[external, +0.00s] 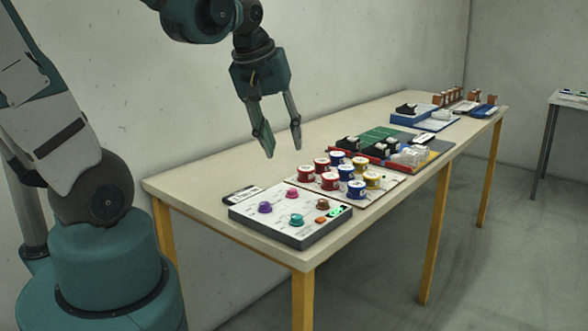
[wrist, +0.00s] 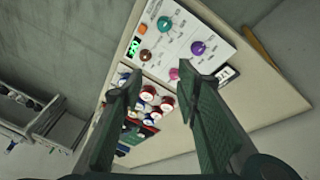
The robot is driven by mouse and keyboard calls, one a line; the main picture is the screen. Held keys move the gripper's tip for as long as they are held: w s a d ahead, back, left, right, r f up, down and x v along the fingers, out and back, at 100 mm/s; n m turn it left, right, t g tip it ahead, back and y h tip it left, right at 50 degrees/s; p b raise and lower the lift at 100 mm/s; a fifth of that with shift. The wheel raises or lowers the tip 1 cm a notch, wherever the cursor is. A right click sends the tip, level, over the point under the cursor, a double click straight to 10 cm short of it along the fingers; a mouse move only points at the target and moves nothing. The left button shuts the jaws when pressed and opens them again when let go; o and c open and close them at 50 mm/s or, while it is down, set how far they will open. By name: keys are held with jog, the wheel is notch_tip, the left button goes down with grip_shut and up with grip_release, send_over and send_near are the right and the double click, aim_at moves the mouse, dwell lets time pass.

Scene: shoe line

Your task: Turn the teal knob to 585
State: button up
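The teal knob (external: 296,219) sits on the front right part of a grey control panel (external: 262,226) at the near end of the table. It also shows near the top of the wrist view (wrist: 164,23). The panel carries a purple knob (external: 265,207), a pink knob (external: 293,193) and a brown knob (external: 308,205). A small green-lit display (external: 337,211) is at its right end; its digits are too small to read surely. My gripper (external: 282,150) is open and empty, pointing down, well above the table and apart from the panel.
Several red, blue and yellow spools (external: 340,176) stand on a board just behind the panel. A small dark label block (external: 241,195) lies at the panel's left. Trays and boxes (external: 400,150) fill the table farther back. The table's left strip (external: 200,180) is bare.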

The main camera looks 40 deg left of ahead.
notch_tip(320, 180, down, 2)
jog(key=n+g, duration=0.1)
jog(key=n, duration=0.1)
jog(key=n+g+p, duration=0.2)
jog(key=n+g, duration=0.1)
jog(key=n, duration=0.3)
send_near(296, 215)
jog(key=shift+s+d+f, duration=0.1)
jog(key=shift+s, duration=0.05)
jog(key=shift+f, duration=0.15)
jog(key=shift+f+b, duration=0.75)
jog(key=shift+f, duration=2.95)
jog(key=c, duration=0.9)
